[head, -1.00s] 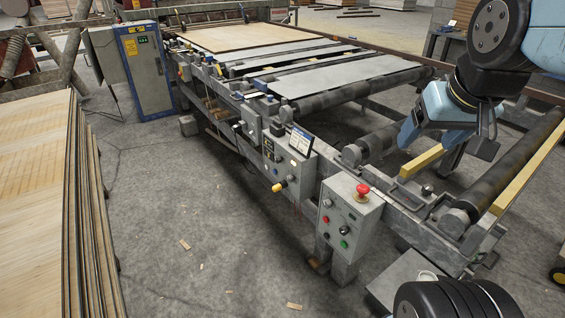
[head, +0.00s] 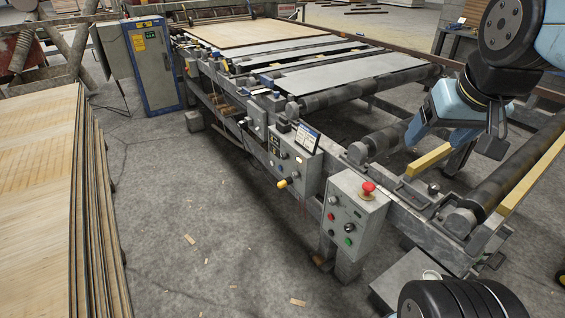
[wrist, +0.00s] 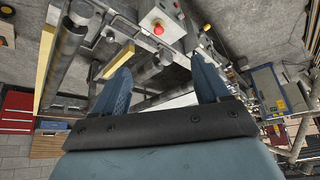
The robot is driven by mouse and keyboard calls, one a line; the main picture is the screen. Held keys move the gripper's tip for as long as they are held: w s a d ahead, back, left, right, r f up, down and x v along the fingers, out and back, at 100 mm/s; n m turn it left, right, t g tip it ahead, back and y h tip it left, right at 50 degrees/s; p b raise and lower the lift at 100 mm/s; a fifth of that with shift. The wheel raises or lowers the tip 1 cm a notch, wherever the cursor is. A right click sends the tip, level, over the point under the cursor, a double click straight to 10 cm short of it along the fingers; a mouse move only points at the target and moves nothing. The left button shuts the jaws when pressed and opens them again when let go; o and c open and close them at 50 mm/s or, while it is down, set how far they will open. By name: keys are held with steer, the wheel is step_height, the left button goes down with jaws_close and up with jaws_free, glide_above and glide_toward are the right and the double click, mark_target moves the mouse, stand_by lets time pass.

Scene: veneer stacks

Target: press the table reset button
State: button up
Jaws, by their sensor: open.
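A grey control box (head: 357,213) stands at the near side of the roller table (head: 345,95). It has a red mushroom button (head: 368,188) on top. On its face are a small red button (head: 331,216), a black one and a green button (head: 348,242). No label I can read says which is the reset. The box (wrist: 171,10) and red mushroom button (wrist: 158,29) also show at the top of the wrist view. My gripper (head: 458,131) is open and empty, above the rollers right of the box, apart from it. Its spread fingers show in the wrist view (wrist: 163,82).
A second panel (head: 291,160) with a yellow-tipped lever (head: 284,183) and small screen stands left of the box. Yellow bars (head: 429,158) and rollers lie under my gripper. A veneer stack (head: 40,190) stands at left. The floor (head: 200,220) between is mostly clear.

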steer(key=shift+c, duration=0.3)
jaws_close()
stand_by(0.6)
stand_by(1.0)
